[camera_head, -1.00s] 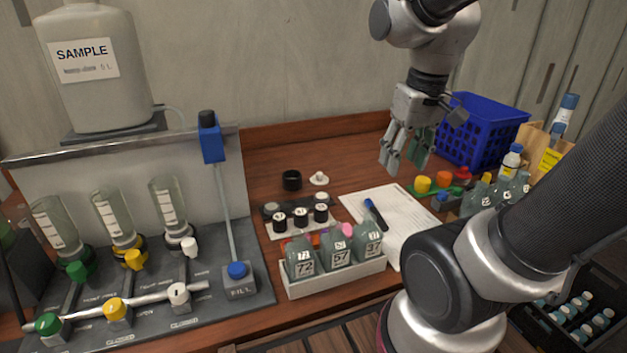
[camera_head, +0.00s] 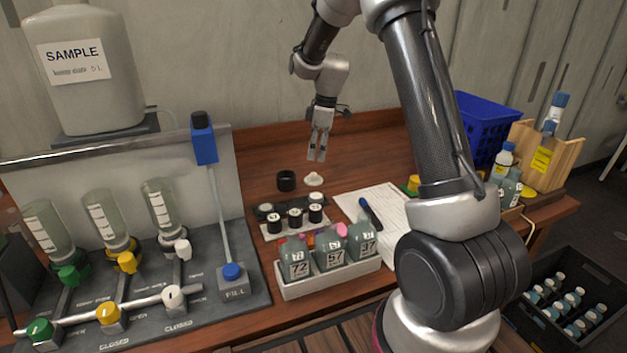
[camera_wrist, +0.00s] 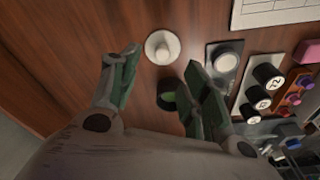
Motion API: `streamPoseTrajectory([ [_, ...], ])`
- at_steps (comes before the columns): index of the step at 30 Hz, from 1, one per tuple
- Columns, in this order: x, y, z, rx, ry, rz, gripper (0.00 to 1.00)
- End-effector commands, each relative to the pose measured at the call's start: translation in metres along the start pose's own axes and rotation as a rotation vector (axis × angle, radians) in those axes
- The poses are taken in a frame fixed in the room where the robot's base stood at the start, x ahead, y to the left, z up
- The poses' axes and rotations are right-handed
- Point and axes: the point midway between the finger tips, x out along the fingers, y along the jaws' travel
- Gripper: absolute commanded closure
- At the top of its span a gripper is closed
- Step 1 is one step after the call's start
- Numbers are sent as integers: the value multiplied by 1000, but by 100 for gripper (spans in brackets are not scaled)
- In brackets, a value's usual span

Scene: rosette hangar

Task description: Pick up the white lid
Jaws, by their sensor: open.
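The white lid (camera_head: 314,179) is a small round disc with a knob, lying on the wooden bench beside a small black open cup (camera_head: 286,181). My gripper (camera_head: 318,158) points down above the bench, just behind and above the lid. In the wrist view, my gripper (camera_wrist: 162,78) is open and empty, with its two fingers apart. The lid (camera_wrist: 162,47) lies beyond the fingertips, roughly between them and not touched. The black cup (camera_wrist: 167,95) lies partly behind the right finger.
Black-capped vials on a pale rack (camera_head: 292,222) and grey bottles in a white tray (camera_head: 330,283) stand in front of the lid. A paper sheet with a blue marker (camera_head: 369,211) lies to the right. A valve rig stands left. Bench behind the lid is clear.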

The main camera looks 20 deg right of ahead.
Motion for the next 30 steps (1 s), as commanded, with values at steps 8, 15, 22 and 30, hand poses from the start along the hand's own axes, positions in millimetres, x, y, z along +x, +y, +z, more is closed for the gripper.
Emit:
streamPoseTrajectory([
  [8, 22, 0, 0, -69, -1, 0, 54],
  [15, 58, -4, 2, -68, -1, -1, 54],
  [22, 78, -4, 2, -68, -1, 1, 54],
  [30, 78, -3, 2, -67, 0, 2, 70],
])
